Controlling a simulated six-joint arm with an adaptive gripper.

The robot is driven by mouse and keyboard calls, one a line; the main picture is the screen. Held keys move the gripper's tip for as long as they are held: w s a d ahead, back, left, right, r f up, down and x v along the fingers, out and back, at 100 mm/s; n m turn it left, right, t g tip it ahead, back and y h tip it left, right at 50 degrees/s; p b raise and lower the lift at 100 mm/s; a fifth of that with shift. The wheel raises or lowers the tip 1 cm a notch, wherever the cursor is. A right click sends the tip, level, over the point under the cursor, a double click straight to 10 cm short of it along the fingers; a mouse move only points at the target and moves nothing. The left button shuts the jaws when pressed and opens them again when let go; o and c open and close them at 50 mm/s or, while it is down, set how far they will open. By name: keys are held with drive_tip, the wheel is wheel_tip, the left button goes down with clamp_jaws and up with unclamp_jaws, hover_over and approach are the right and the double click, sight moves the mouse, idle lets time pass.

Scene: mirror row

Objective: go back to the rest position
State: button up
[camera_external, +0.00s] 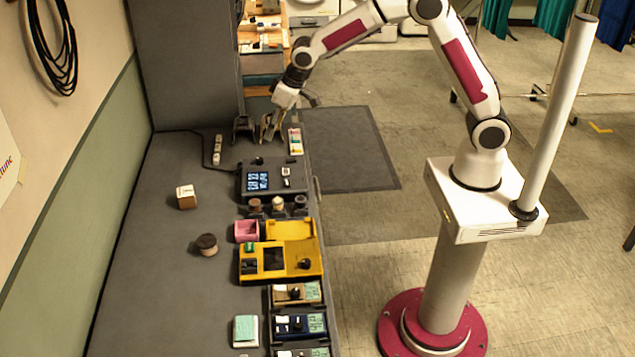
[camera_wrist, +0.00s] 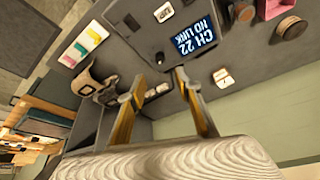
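My gripper (camera_external: 268,128) hangs from my outstretched arm near the far end of the grey bench, in the external view. In the wrist view its two fingers stand apart, and the gripper (camera_wrist: 155,80) is open. Nothing is seen held between the fingertips. A dark stand (camera_external: 243,126) is just left of the gripper. A white tray with coloured pieces (camera_external: 295,141) is to its right; it also shows in the wrist view (camera_wrist: 85,44). A pale wood-grained surface (camera_wrist: 170,162) fills the bottom of the wrist view; I cannot tell what it is.
A display box (camera_external: 258,180) reads "CH 22 NO LINK" in the wrist view. A wooden block (camera_external: 186,197) and a dark round knob (camera_external: 206,244) lie at left. A yellow panel (camera_external: 290,257) and several small boxes line the near right edge. The bench's left side is mostly bare.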

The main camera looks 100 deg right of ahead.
drive_tip(key=s+a+f+g, duration=0.2)
drive_tip(key=s+a, duration=0.1)
drive_tip(key=s, duration=0.5)
drive_tip(key=s+a+r+n+t, duration=0.1)
drive_tip(key=s+a+r, duration=0.3)
drive_tip(key=s, duration=0.5)
drive_tip(key=s+a+r+n+t+y, duration=0.1)
drive_tip(key=s+a+r, duration=0.4)
drive_tip(key=s, duration=0.5)
drive_tip(key=s+a+r+n+t, duration=0.1)
drive_tip(key=s+a+r, duration=0.3)
drive_tip(key=s, duration=0.6)
drive_tip(key=shift+a+r+n+t+y, duration=0.2)
drive_tip(key=shift+r+n+t+y, duration=0.15)
drive_tip(key=shift+r+n, duration=0.4)
idle(1.2)
